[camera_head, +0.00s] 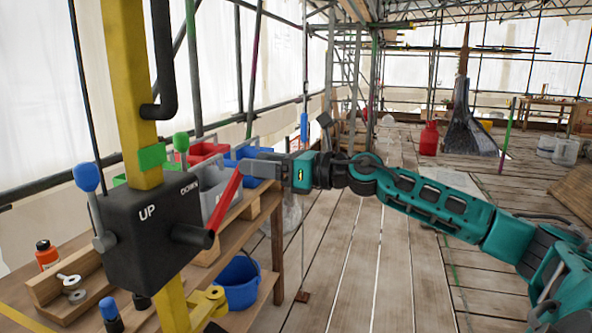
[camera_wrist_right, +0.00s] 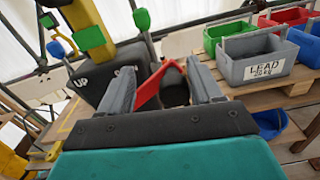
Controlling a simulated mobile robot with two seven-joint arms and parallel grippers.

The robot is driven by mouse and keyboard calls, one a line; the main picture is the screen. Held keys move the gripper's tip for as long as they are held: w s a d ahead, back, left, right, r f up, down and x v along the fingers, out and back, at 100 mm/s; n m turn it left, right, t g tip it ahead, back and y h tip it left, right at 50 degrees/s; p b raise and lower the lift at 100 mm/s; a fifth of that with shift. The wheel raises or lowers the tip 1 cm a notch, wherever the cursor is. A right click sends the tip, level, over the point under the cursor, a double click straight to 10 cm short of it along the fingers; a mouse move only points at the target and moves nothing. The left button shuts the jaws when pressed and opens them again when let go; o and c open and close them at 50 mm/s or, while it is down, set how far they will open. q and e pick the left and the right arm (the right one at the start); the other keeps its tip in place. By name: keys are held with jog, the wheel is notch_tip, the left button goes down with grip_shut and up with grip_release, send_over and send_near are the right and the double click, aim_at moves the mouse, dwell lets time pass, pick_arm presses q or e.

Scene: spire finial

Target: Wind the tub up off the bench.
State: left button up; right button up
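The black winch box (camera_head: 150,235), marked UP and DOWN, is fixed on a yellow post (camera_head: 135,80). A blue-knobbed lever (camera_head: 87,178) and a green-knobbed lever (camera_head: 181,143) stand at its sides. Its red crank (camera_head: 224,200) slants up towards my right gripper (camera_head: 246,166). In the wrist view my right gripper (camera_wrist_right: 158,82) has its fingers apart, with the red crank (camera_wrist_right: 150,90) showing between them; contact cannot be told. A grey tub (camera_wrist_right: 258,62) labelled LEAD sits on the bench (camera_head: 262,205), partly hidden in the head view. My left gripper is not in view.
Red (camera_head: 206,150), blue (camera_head: 256,153) and green tubs stand beside the grey one. A blue bucket (camera_head: 238,283) is on the lower shelf. An orange bottle (camera_head: 47,255) stands at the left. The plank floor (camera_head: 370,270) is mostly clear.

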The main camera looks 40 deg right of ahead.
jog(key=b+v, duration=0.5)
jog(key=v, duration=0.7)
dwell(0.6)
jog(key=shift+s+f, duration=0.15)
